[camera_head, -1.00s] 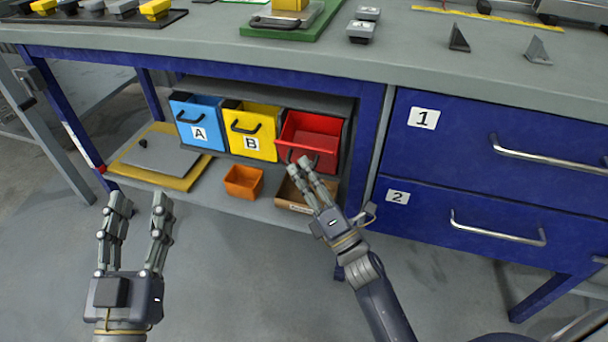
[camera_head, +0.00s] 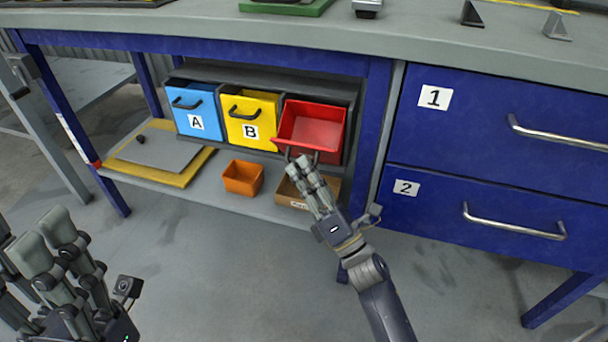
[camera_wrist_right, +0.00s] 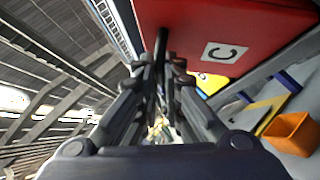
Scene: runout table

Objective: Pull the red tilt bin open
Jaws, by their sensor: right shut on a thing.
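The red tilt bin (camera_head: 312,123) is the rightmost of the bins under the bench, tilted outward so its inside shows. In the right wrist view its red front (camera_wrist_right: 185,35) carries a label C. My right gripper (camera_head: 302,168) is shut on the bin's dark handle, mostly hidden by the fingers; part of the handle (camera_wrist_right: 161,45) shows between the fingers in the wrist view. My left gripper (camera_head: 40,245) is in the lower left corner, partly cut off by the frame. Its fingers look extended and hold nothing visible.
The blue bin A (camera_head: 195,122) and yellow bin B (camera_head: 248,130) are upright beside it. An orange box (camera_head: 242,178) and a brown box (camera_head: 288,195) stand below. Blue drawers with bar handles, 1 (camera_head: 470,140) and 2 (camera_head: 440,215), lie to the right.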

